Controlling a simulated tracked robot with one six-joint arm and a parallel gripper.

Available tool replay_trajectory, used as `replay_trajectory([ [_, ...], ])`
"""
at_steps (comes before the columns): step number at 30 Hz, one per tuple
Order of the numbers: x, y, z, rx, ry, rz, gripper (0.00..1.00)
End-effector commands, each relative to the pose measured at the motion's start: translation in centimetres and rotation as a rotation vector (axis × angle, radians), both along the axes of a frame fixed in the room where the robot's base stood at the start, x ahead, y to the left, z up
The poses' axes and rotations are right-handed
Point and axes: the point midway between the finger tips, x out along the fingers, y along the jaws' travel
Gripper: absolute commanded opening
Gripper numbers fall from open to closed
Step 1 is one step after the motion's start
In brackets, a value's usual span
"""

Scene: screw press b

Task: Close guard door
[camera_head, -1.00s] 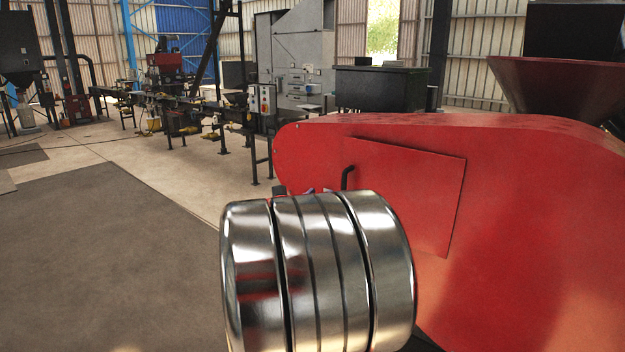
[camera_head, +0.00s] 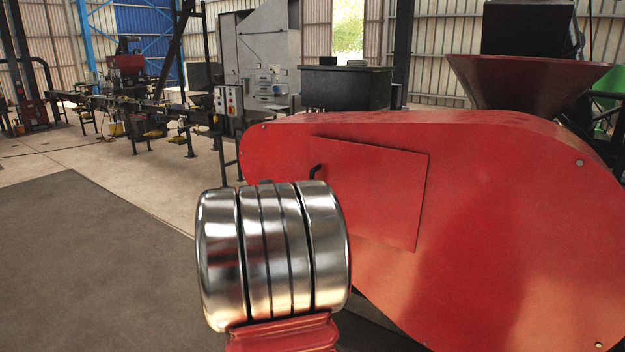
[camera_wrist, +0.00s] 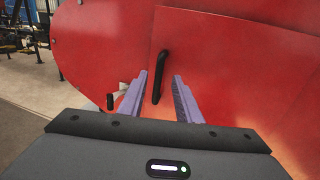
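The red guard (camera_head: 500,220) fills the right of the head view. Its door (camera_head: 375,190) is a flat red panel lying close to the guard face; I cannot tell whether it is fully shut. A black bar handle (camera_head: 316,171) is on the door's left side, partly hidden by my arm. In the wrist view, the handle (camera_wrist: 160,72) stands on the door (camera_wrist: 220,70). My gripper (camera_wrist: 167,80) is open, with its purple fingers apart and the handle between them in the picture. I cannot tell whether they touch it. My arm hides the gripper in the head view.
A red hopper (camera_head: 525,82) stands behind the guard. A conveyor line (camera_head: 150,110) and a control box (camera_head: 229,99) are at the back left. The floor (camera_head: 80,260) on the left is clear.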

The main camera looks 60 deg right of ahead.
Motion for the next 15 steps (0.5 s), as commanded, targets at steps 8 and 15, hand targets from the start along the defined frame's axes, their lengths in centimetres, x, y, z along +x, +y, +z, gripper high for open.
replay_trajectory([
  [8,0.3,-4.2,-0.1,0.0,0.001,-0.002,0.31],
  [15,0.7,-7.3,0.0,0.0,0.001,-0.001,0.31],
])
